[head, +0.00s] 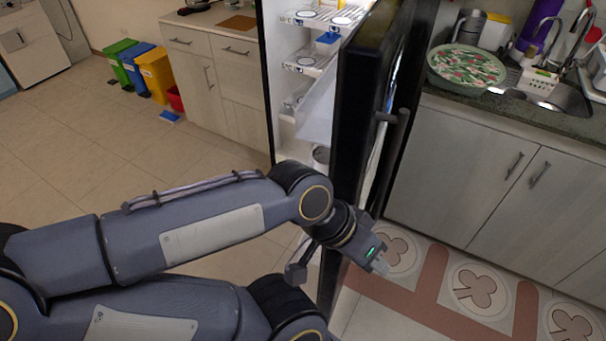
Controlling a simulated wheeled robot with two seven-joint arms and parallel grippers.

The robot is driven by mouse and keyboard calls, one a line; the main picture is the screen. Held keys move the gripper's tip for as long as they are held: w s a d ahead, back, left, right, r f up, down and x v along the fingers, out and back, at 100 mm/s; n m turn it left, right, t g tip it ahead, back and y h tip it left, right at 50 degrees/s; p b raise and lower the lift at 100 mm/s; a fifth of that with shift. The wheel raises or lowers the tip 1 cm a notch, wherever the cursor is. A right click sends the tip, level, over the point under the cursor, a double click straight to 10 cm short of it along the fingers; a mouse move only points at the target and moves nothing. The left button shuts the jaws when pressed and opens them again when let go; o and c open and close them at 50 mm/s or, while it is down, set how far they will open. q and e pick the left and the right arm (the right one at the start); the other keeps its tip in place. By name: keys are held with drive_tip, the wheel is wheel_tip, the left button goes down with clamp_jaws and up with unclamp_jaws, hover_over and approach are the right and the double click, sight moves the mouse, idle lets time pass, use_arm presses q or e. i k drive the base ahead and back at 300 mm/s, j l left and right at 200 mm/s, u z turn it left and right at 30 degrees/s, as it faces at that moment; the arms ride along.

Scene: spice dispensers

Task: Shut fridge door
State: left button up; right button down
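The fridge door (353,115) is open and swung out toward me, its thick black edge facing the camera. Its dark handle (393,118) is on the right-hand face. The lit white fridge interior (288,75) shows to the left of the door, with shelves and a few items. My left arm crosses in front of the lower part of the door. My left gripper (378,262) is just right of the door, below the handle. Its fingers are small and angled away, so I cannot tell their opening or any contact with the door. My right gripper is not seen.
A counter with a sink (555,95) and a patterned bowl (466,66) stands right of the door, above grey cabinets (455,170). Coloured bins (156,72) stand at the back left. A patterned mat (480,290) lies at lower right. The tiled floor (90,145) at left is clear.

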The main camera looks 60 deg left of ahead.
sight(343, 119)
drive_tip(key=i+u, duration=0.2)
drive_tip(key=u, duration=0.3)
drive_tip(key=i+l+u, duration=0.15)
drive_tip(key=u, duration=0.3)
drive_tip(key=i+l+u, duration=0.2)
drive_tip(key=u, duration=0.3)
drive_tip(key=i+l+u, duration=0.2)
drive_tip(key=u, duration=0.25)
drive_tip(key=k+l+u, duration=0.1)
drive_tip(key=u, duration=0.15)
drive_tip(key=l, duration=0.1)
